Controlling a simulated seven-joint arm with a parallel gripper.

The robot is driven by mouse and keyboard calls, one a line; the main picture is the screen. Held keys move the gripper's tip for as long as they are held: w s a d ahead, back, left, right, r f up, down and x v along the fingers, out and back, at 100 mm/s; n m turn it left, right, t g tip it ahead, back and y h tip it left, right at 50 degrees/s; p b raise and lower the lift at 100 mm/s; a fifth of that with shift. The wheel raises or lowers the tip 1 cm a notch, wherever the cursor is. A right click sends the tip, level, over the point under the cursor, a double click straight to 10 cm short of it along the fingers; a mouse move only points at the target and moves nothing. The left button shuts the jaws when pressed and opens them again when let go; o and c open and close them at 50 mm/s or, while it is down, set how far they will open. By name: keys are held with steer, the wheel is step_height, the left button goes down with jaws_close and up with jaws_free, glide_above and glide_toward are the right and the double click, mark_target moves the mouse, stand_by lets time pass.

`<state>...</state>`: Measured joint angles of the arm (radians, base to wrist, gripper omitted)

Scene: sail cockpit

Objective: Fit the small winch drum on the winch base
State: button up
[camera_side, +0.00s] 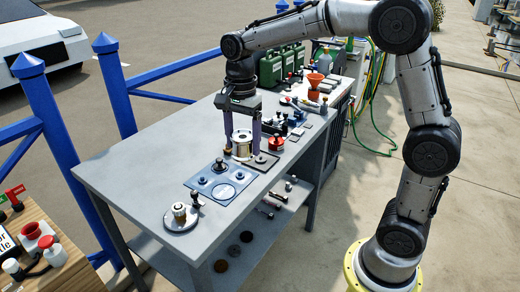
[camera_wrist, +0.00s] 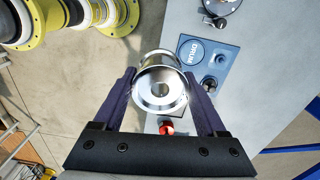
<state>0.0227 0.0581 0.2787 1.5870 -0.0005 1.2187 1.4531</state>
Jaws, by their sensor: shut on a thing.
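My gripper (camera_side: 242,150) points down over the bench with its two purple fingers on either side of a shiny silver drum (camera_side: 242,142). It is shut on this drum, which also fills the space between the fingers in the wrist view (camera_wrist: 160,80). The drum is near the bench top; I cannot tell how large the gap below it is. A round silver plate with a brass-toned centre post (camera_side: 181,214), which looks like the winch base, stands at the near left end of the bench, apart from the drum. It shows partly at the top of the wrist view (camera_wrist: 222,6).
A blue mat (camera_side: 213,194) with small parts and a circle marked DRUM (camera_wrist: 190,51) lies between drum and plate. A small dark plate (camera_side: 264,162) and a red-topped part (camera_side: 277,142) are close to the drum. An orange funnel (camera_side: 314,80) and green cans (camera_side: 271,70) stand further back.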

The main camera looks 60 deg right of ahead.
steer(key=w+a+f+n, duration=0.2)
steer(key=w+a, duration=0.4)
steer(key=w, duration=0.3)
steer(key=n, duration=0.2)
glide_above(178, 205)
steer(key=f, duration=0.5)
steer(key=shift+w+d+f, duration=0.2)
steer(key=shift+d+f, duration=0.1)
steer(key=shift+d, duration=0.05)
steer(key=shift+s+a+f, duration=0.15)
steer(key=shift+a+f, duration=0.2)
steer(key=shift+f, duration=1.5)
steer(key=shift+f, duration=2.7)
steer(key=o, duration=1.6)
steer(key=shift+f, duration=0.1)
steer(key=shift+c, duration=0.2)
steer(key=shift+r, duration=4.25)
